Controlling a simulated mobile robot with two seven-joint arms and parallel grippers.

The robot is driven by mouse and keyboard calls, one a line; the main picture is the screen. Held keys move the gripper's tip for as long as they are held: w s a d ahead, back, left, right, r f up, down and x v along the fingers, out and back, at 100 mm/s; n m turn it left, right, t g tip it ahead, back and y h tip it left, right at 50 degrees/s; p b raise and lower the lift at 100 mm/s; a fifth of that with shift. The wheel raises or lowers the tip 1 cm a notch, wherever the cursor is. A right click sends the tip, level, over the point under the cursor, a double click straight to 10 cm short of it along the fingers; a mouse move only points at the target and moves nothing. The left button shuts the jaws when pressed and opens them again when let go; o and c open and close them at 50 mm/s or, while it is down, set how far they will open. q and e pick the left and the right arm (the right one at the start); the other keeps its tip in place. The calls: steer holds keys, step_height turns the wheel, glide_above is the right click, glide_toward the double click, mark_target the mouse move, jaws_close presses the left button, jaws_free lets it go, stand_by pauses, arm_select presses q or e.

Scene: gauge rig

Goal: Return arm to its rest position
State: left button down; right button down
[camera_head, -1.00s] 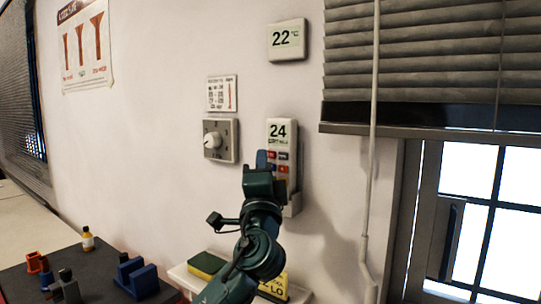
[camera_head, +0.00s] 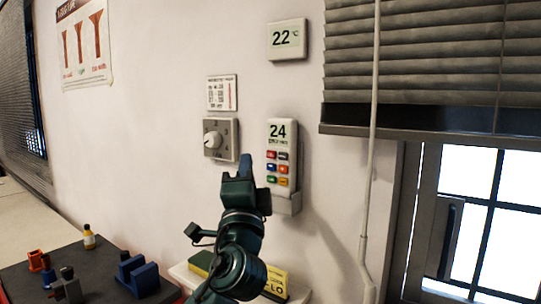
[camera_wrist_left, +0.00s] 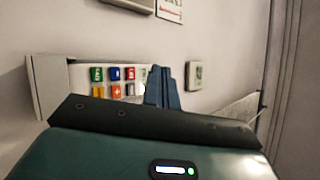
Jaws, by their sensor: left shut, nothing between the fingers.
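My left gripper (camera_head: 245,168) is dark green with blue fingers and is shut with nothing between them. In the head view it stands in front of the wall, left of the white remote (camera_head: 282,153) and apart from it in the picture. The remote reads 24, has several coloured buttons and sits in a wall holder (camera_head: 287,203). In the left wrist view the shut blue fingers (camera_wrist_left: 163,88) show beside the remote's buttons (camera_wrist_left: 118,82). My right gripper is not in view.
A dial (camera_head: 220,139) and a display reading 22 (camera_head: 287,39) are on the wall. A blind cord (camera_head: 371,130) hangs at the right. Below are a shelf with a green-yellow sponge (camera_head: 201,263) and a dark table (camera_head: 105,262) with small items, including a blue block (camera_head: 138,275).

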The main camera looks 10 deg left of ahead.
arm_select(q)
steer(key=s+a+f+n+g, duration=0.2)
steer(key=f+g, duration=0.1)
steer(key=f, duration=0.6)
steer(key=s+a+f+n+g+h, duration=0.1)
steer(key=s+a+f+n+g, duration=0.15)
steer(key=f, duration=0.75)
steer(key=s+a+f+n+g, duration=0.1)
steer(key=s+f+n+g, duration=0.2)
steer(key=f, duration=0.6)
steer(key=s+f+n+g+h, duration=0.2)
steer(key=s+f+g, duration=0.4)
steer(key=s+f, duration=0.5)
steer(key=s+f+n+g+h, duration=0.25)
steer(key=s+f+g, duration=0.45)
steer(key=s, duration=0.8)
steer(key=w+d+f+t+h, duration=0.3)
steer(key=w+d+f+t, duration=0.3)
steer(key=t, duration=0.2)
steer(key=shift+w+d+f+m, duration=0.15)
steer(key=shift+w+d+m, duration=0.1)
steer(key=shift+w+m, duration=0.15)
